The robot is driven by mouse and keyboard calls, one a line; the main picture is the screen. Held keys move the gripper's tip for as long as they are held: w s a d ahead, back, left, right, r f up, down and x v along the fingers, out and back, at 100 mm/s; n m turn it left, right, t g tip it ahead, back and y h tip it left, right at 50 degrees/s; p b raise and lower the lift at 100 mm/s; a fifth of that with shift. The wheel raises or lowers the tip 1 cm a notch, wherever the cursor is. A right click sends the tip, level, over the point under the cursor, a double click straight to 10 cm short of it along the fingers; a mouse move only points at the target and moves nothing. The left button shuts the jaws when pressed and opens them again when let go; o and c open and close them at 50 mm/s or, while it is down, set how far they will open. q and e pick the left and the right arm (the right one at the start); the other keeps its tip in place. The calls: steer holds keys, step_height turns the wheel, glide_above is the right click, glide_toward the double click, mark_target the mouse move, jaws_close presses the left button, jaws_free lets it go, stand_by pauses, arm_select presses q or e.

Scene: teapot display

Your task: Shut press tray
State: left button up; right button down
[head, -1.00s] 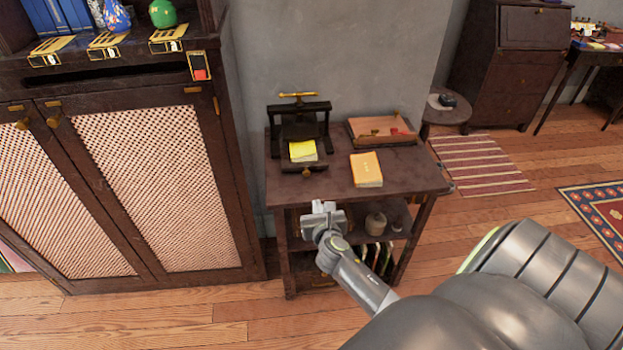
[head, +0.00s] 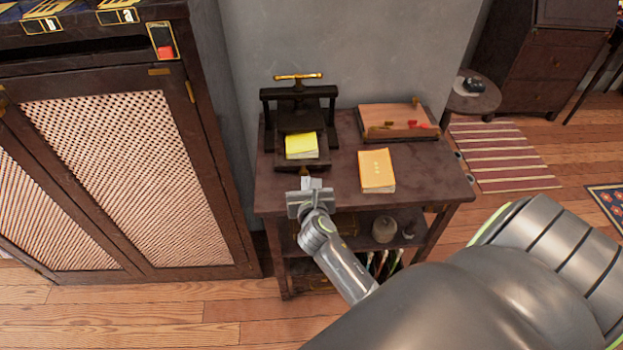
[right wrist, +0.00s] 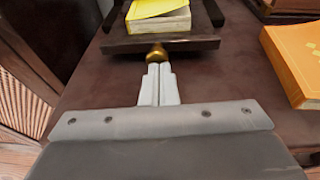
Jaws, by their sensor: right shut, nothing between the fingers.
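A dark book press (head: 298,112) with a brass top handle stands at the left of a small dark table. Its tray (head: 316,164) sticks out at the front and carries a yellow book (head: 301,146). In the right wrist view the tray's front edge (right wrist: 190,44) has a round brass knob (right wrist: 157,53). My right gripper (head: 311,183) is shut and empty at the table's front edge. In the right wrist view its fingertips (right wrist: 158,70) are right at the knob, in front of it; I cannot tell whether they touch. My left gripper is out of view.
An orange book (head: 376,171) lies on the table (head: 430,183) to the right of the press, with a shallow wooden box (head: 398,122) behind it. A latticed cabinet (head: 120,160) stands close on the left. Jars sit on the shelf below.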

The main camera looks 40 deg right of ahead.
mark_target(304, 164)
steer(key=shift+w, duration=0.1)
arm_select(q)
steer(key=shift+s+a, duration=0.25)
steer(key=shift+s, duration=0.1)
arm_select(e)
steer(key=shift+r, duration=0.1)
steer(key=w+d, duration=0.1)
steer(key=w, duration=0.1)
steer(key=w+d+p, duration=0.1)
steer(key=w, duration=0.1)
steer(key=w+d, duration=0.1)
steer(key=w, duration=0.1)
steer(key=shift+w+d, duration=0.15)
steer(key=shift+d, duration=0.2)
steer(key=shift+w+d, duration=0.2)
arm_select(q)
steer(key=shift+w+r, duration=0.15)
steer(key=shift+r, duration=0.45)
arm_select(e)
steer(key=shift+r, duration=0.2)
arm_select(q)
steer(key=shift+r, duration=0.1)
arm_select(e)
steer(key=shift+r, duration=0.1)
